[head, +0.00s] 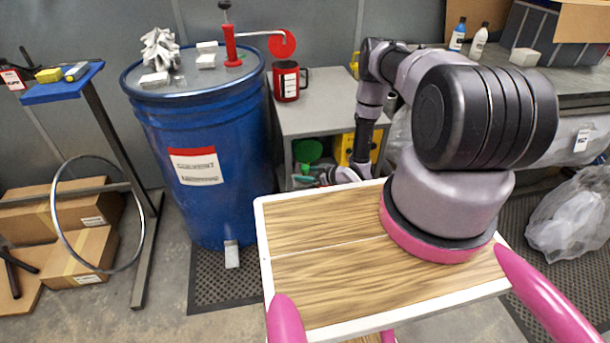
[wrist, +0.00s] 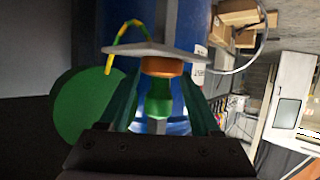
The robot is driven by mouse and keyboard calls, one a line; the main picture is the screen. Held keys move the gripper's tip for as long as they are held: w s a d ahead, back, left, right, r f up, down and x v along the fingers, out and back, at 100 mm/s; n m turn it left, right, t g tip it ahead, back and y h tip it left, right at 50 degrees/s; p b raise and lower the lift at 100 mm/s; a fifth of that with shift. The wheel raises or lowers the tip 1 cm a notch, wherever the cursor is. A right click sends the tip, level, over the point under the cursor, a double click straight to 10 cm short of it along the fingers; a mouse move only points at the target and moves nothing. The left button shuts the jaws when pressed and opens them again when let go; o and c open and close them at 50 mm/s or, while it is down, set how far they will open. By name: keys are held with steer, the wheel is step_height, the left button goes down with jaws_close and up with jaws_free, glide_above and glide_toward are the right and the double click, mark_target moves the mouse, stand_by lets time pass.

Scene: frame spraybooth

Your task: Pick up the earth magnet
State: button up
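The earth magnet shows in the wrist view: a pale grey plate, a copper-orange collar (wrist: 163,67) and a green body (wrist: 158,105) below it. A green-and-yellow cable loops from the plate's left side. My gripper (wrist: 160,80) has one dark green finger on either side of the magnet. The fingertips appear flush with both sides of the collar, with gaps beside the narrower green part. In the head view my gripper (head: 318,177) is low in front of the grey cabinet, and the magnet there is too small to make out clearly.
A blue barrel (head: 215,210) stands left of the grey cabinet (head: 322,110), which has a red mug (head: 287,82) on top. A green disc (head: 307,151) is inside the cabinet. Cardboard boxes (head: 80,262) and a metal stand are farther left.

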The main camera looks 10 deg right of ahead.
jaws_close()
